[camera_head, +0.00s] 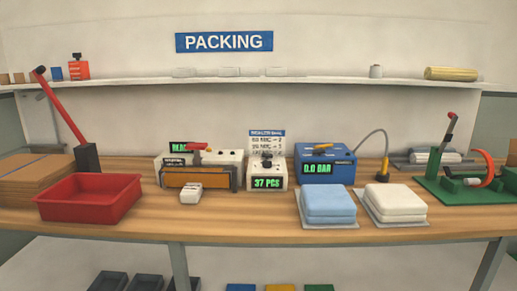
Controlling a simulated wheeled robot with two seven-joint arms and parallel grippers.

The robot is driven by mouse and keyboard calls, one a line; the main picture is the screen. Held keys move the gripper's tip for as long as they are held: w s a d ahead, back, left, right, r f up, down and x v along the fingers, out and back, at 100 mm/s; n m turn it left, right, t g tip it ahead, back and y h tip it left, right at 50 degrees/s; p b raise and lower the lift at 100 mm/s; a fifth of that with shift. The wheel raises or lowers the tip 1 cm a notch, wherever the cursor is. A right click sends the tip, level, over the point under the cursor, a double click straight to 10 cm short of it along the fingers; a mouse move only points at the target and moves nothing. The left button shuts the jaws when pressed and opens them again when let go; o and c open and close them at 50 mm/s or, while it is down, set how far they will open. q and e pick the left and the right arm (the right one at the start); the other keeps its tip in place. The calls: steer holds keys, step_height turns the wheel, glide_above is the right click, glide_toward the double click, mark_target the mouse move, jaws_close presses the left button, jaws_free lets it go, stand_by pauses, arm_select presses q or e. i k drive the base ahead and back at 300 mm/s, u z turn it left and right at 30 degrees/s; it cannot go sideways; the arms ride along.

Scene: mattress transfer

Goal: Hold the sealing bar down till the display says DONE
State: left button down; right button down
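The white sealer (226,158) stands at the back of the bench, left of centre, with an orange-brown front strip (198,178). A bar with a red handle (197,147) sits on top; I cannot tell whether it is raised or down. Its small green-lettered display (180,147) appears to begin with "REA"; the rest is hidden behind the handle. Neither of my grippers is in view, and nothing is touching the bar.
A white counter (267,165) reads "37 PCS", and a blue pump (325,157) reads "0.0 BAR". A red tray (89,204) is at left, with a red-handled lever (60,108) behind. Blue (328,201) and white (396,198) folded packs lie front right. A green fixture (464,190) is far right.

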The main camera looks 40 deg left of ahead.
mark_target(196, 146)
steer(key=z, duration=0.45)
steer(key=k, duration=0.55)
steer(key=z, duration=0.1)
steer(key=i, duration=1.4)
steer(key=u, duration=1.6)
steer(key=i, duration=0.9)
steer(key=u, duration=1)
